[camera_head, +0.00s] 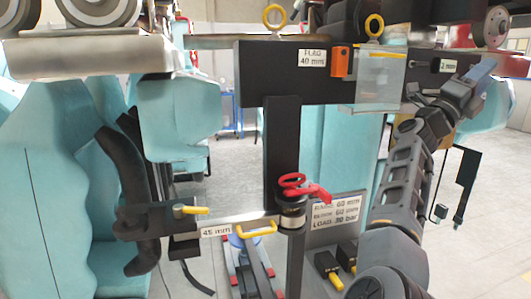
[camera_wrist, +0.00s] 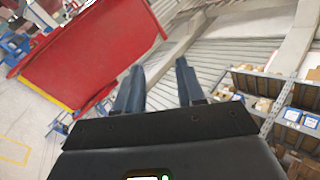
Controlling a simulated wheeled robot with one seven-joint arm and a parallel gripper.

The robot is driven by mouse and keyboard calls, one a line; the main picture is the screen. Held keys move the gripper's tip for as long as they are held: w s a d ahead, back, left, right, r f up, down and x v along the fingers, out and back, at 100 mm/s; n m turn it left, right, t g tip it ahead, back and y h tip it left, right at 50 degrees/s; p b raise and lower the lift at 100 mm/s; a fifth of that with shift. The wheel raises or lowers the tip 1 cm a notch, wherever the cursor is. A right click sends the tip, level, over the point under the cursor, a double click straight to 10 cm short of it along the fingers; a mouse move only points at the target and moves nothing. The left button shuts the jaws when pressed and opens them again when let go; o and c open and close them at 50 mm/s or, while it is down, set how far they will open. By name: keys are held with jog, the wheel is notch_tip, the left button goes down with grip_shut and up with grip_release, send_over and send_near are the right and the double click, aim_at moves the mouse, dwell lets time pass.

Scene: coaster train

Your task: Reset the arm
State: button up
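My arm rises on the right side of the head view and bends up toward the upper right. My gripper (camera_head: 492,68) is at its end, beside the dark beam with the "2 mm" label, and its fingers are hard to make out there. In the wrist view my gripper (camera_wrist: 158,80) shows two blue-grey fingers standing apart with nothing between them. The wrist camera looks out into the hall, away from the coaster train (camera_head: 170,120). I cannot tell from the head view whether the gripper touches the train.
A dark beam labelled "FLAG 40 mm" (camera_head: 275,75) carries yellow rings and a clear box (camera_head: 379,80). A red handle (camera_head: 305,188) tops a black post. A yellow handle (camera_head: 256,229) is lower. The wrist view shows a red panel (camera_wrist: 90,50) and shelves with boxes (camera_wrist: 265,90).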

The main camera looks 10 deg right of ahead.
jog(key=s+a+f+n+t+y, duration=0.6)
jog(key=a+f+n+t, duration=0.15)
jog(key=f+n, duration=0.4)
jog(key=s+a+f+n+t+y, duration=0.6)
jog(key=f+n+t+y, duration=0.15)
jog(key=f+n, duration=0.35)
jog(key=s+a+f+n+t+y, duration=0.65)
jog(key=f+n+t, duration=0.2)
jog(key=n, duration=0.35)
jog(key=s+a+f+n+g+y, duration=0.2)
jog(key=s+a, duration=0.4)
jog(key=s, duration=0.3)
jog(key=s+a+f+n+g+y, duration=0.2)
jog(key=s+a, duration=0.3)
jog(key=s, duration=0.4)
jog(key=s+a+f+n+g+y, duration=0.1)
jog(key=s+a+g, duration=0.3)
jog(key=s, duration=0.6)
jog(key=a+f+n, duration=0.1)
jog(key=a, duration=0.1)
jog(key=shift+a+f+g+y, duration=0.3)
jog(key=shift+a+g+y, duration=0.05)
jog(key=shift+y, duration=0.05)
